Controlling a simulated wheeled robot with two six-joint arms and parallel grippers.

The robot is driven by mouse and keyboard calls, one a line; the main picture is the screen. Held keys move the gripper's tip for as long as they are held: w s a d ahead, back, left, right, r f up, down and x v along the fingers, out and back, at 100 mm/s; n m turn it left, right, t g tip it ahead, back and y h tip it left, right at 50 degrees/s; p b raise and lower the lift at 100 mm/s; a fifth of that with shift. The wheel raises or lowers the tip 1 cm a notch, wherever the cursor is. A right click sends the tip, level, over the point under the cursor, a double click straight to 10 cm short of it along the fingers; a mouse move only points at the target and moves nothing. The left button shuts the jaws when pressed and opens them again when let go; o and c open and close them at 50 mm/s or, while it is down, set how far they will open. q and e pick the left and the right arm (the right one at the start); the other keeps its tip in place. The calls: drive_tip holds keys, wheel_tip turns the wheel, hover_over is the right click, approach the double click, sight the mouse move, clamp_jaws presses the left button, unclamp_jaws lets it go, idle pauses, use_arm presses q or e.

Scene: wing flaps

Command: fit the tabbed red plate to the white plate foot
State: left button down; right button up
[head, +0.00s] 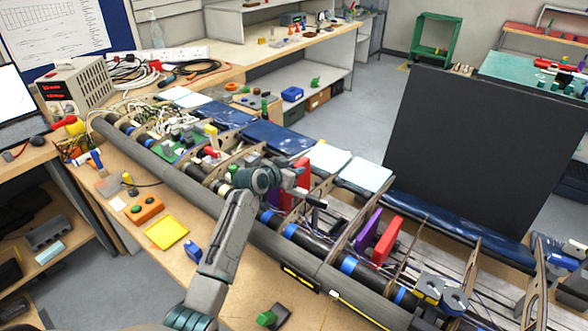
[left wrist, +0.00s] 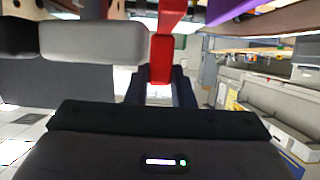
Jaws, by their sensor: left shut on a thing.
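My left gripper (head: 308,196) reaches over the open wing frame in the head view. It is shut on a tabbed red plate (head: 301,175), which stands upright beside the gripper, partly hidden by it. In the left wrist view the red piece (left wrist: 161,60) shows between the dark fingers. Two flat white plates (head: 326,157) lie on the wing's far side, just beyond the gripper. I cannot tell which white part is the plate foot. My right gripper is not in view.
A purple plate (head: 367,230) and another red plate (head: 387,241) stand upright in the frame to the right. Ribs and a dark tube with blue bands surround the gripper. A large black panel (head: 480,150) stands behind. A yellow tray (head: 166,233) lies on the near bench.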

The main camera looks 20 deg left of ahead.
use_arm(q)
drive_tip(key=shift+f+b, duration=0.45)
drive_tip(key=shift+f, duration=0.45)
drive_tip(key=c, duration=0.6)
unclamp_jaws()
drive_tip(key=shift+s+a+r+p, duration=0.15)
drive_tip(key=shift+s+r+p, duration=0.15)
drive_tip(key=shift+s+p, duration=0.1)
drive_tip(key=shift+p+v, duration=2.85)
drive_tip(key=shift+v, duration=1.7)
